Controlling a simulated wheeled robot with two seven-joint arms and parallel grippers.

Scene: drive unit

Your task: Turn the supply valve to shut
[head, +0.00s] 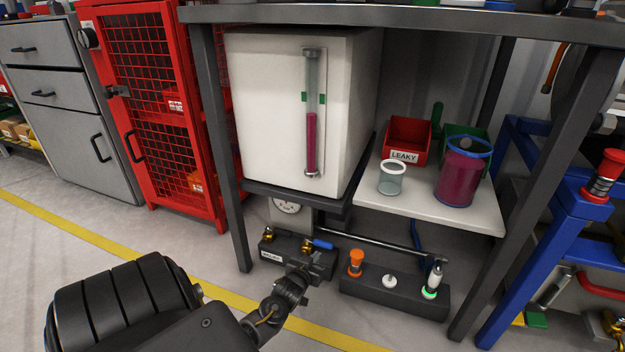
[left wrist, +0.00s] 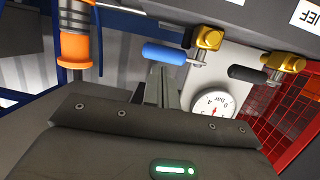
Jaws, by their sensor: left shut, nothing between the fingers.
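A dark valve block (head: 322,262) under the bench carries two brass valves. The valve with the blue lever (head: 322,244) is on the right of the block, its lever pointing right. The blue lever (left wrist: 165,53) also shows in the left wrist view, beside its brass body (left wrist: 207,40). The other valve has a black lever (left wrist: 247,73), near a label ending in "IEF". The blue lever's label is cut off. My left gripper (head: 303,277) is shut and empty in front of the block. Its fingertips (left wrist: 160,70) appear close to the blue lever; contact is unclear.
A pressure gauge (head: 287,206) sits behind the block. A box with an orange knob (head: 356,258) and a green-lit switch stands to the right. The white tank (head: 285,110) and shelf (head: 440,208) are above; a bench leg (head: 232,180) stands at left.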

